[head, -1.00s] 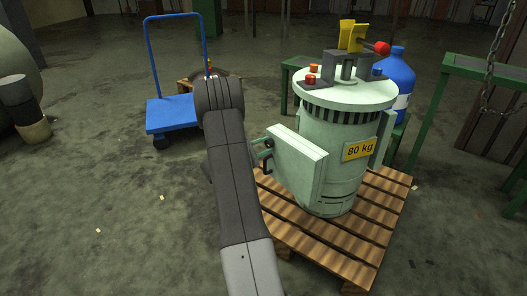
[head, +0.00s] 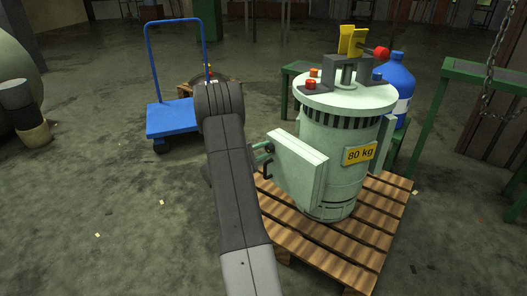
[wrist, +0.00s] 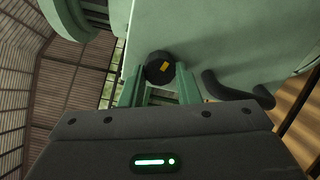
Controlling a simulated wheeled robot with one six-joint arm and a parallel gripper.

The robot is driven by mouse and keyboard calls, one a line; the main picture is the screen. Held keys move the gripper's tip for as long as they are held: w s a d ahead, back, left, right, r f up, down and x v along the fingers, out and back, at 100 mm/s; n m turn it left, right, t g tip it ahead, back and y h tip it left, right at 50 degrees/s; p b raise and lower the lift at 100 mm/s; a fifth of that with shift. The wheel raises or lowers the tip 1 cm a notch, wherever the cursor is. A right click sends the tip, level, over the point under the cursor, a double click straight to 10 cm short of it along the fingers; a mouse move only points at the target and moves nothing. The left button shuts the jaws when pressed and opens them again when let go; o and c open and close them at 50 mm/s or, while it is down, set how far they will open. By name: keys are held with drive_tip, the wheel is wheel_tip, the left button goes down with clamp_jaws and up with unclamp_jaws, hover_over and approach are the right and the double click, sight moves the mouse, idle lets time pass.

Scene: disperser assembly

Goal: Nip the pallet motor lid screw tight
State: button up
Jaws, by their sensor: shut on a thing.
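The pale green motor (head: 335,180) stands upright on a wooden pallet (head: 345,257), with a yellow "80 kg" label on its side. A box with a flat lid (head: 297,172) juts from its left side. My gripper (wrist: 160,86) is at the left face of this box. In the wrist view its green fingers are shut on a round black screw head (wrist: 160,66) with a yellow mark, at the lid's (wrist: 215,45) surface. In the head view the screw is hidden, and only part of my gripper (head: 262,149) shows beside the box.
A curved black handle (wrist: 236,92) sits on the lid close to the right of my fingers. A blue trolley (head: 172,117) stands at the back left, a blue gas bottle (head: 399,75) behind the motor. Green frames stand at the right.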

drive_tip(key=o, duration=1)
drive_tip(key=shift+c, duration=0.2)
drive_tip(key=p+v, duration=0.3)
drive_tip(key=v, duration=1.1)
drive_tip(key=shift+p, duration=0.4)
drive_tip(key=shift+w+d, duration=0.1)
drive_tip(key=shift+d, duration=0.05)
drive_tip(key=b+x, duration=0.3)
drive_tip(key=x, duration=1)
drive_tip(key=shift+w+d+b, duration=0.2)
drive_tip(key=shift+d+b, duration=0.1)
drive_tip(key=shift+b, duration=0.1)
drive_tip(key=shift+a, duration=0.1)
